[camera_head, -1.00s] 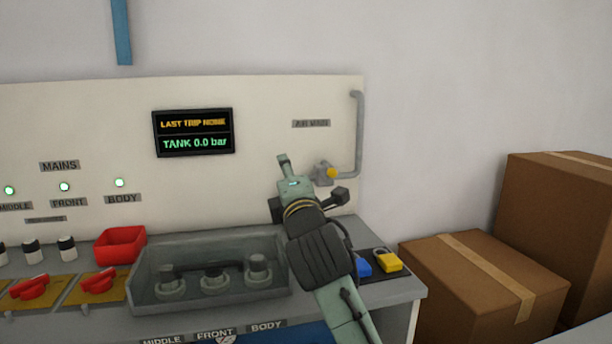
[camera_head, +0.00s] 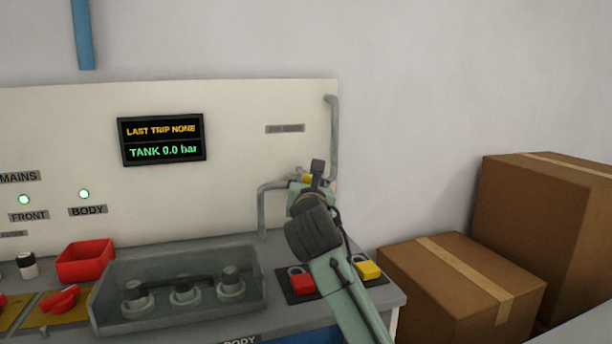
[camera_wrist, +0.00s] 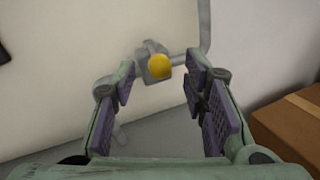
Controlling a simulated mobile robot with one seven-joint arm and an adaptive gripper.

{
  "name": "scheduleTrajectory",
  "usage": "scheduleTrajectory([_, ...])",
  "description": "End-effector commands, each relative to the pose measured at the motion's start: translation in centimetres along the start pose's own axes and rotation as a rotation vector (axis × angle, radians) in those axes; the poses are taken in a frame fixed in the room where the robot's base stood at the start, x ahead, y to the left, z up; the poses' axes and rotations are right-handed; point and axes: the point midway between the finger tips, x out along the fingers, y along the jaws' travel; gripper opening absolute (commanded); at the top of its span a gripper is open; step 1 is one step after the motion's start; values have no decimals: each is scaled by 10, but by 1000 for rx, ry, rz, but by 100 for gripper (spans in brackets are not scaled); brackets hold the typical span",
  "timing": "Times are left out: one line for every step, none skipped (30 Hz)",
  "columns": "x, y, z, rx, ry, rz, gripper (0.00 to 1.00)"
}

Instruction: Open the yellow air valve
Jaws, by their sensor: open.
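The yellow air valve (camera_wrist: 159,66) is a round yellow knob on a grey fitting, joined to a grey pipe on the cream panel. In the wrist view it sits ahead of my gripper (camera_wrist: 163,95), between the open fingers and beyond their tips. The jaws are open and empty. In the head view only a little of the yellow valve (camera_head: 307,179) shows, because my gripper (camera_head: 318,172) covers most of the fitting. I cannot tell the exact gap from this view.
A display (camera_head: 162,138) reads TANK 0.0 bar. A red padlock (camera_head: 301,281) and a yellow padlock (camera_head: 367,268) lie on the bench below my arm. Cardboard boxes (camera_head: 463,290) stand to the right.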

Motion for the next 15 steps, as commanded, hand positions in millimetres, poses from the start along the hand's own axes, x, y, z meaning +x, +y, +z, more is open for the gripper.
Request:
scheduleTrajectory([9,1,1,1,3,0,40])
scheduleTrajectory([14,1,1,1,3,0,40])
scheduleTrajectory([20,1,1,1,2,1,40])
scheduleTrajectory([24,1,1,1,2,0,40])
scheduleTrajectory([27,1,1,1,1,1,40])
scheduleTrajectory([30,1,1,0,1,1,40])
scheduleTrajectory([33,0,1,0,1,0,40])
scheduleTrajectory([35,1,1,0,1,1,40])
scheduleTrajectory([36,1,0,0,0,1,40])
scheduleTrajectory([38,1,0,0,-1,1,40])
scheduleTrajectory([38,1,0,0,-1,1,40])
scheduleTrajectory([39,1,0,0,-1,1,40])
scheduleTrajectory([39,0,0,0,-1,1,40])
scheduleTrajectory([39,0,0,0,-1,1,40])
scheduleTrajectory([39,0,0,0,-1,1,40])
